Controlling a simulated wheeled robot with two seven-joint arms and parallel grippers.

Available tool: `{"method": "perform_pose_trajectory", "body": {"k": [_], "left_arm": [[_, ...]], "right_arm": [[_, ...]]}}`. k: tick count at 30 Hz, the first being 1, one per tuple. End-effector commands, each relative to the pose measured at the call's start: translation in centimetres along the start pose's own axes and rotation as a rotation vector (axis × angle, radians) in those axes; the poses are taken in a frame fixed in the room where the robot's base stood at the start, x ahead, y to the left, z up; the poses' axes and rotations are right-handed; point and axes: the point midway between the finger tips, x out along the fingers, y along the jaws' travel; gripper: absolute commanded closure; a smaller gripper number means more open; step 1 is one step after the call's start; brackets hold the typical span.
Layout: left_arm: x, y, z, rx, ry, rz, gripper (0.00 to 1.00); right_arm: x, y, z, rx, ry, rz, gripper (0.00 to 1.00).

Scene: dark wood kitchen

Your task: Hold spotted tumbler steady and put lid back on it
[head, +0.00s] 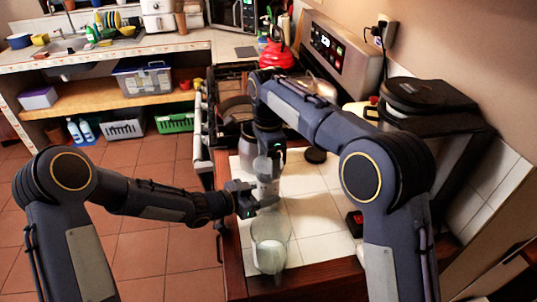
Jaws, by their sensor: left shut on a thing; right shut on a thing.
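The tumbler (268,186) is a small, pale, see-through cup standing upright over the tiled counter. Its spots are too small to make out. My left gripper (256,203) comes in from the left and is shut on the tumbler low on its side. My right gripper (266,152) points down from above and is shut on the lid (262,164), a small pale piece just over the tumbler's top. The lid is partly hidden by the gripper, and I cannot tell whether it touches the rim.
A clear pitcher (270,248) stands near the counter's front edge. A dark round disc (315,155) and a small black-and-red object (355,222) lie to the right. The stove (335,60) with a red kettle (276,52) is behind. White tiles (312,212) between them are clear.

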Motion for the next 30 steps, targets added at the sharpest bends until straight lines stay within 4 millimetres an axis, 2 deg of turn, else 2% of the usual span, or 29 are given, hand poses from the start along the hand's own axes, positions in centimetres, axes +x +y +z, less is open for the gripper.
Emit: {"method": "perform_pose_trajectory", "body": {"k": [17,30], "left_arm": [[-0.01,-0.04,0.01,0.000,0.000,-0.001,0.87],[-0.02,-0.04,0.01,0.000,0.000,-0.001,0.87]], "right_arm": [[0.09,-0.01,-0.02,0.000,0.000,-0.001,0.52],[0.99,-0.01,-0.03,0.000,0.001,0.000,0.52]]}}
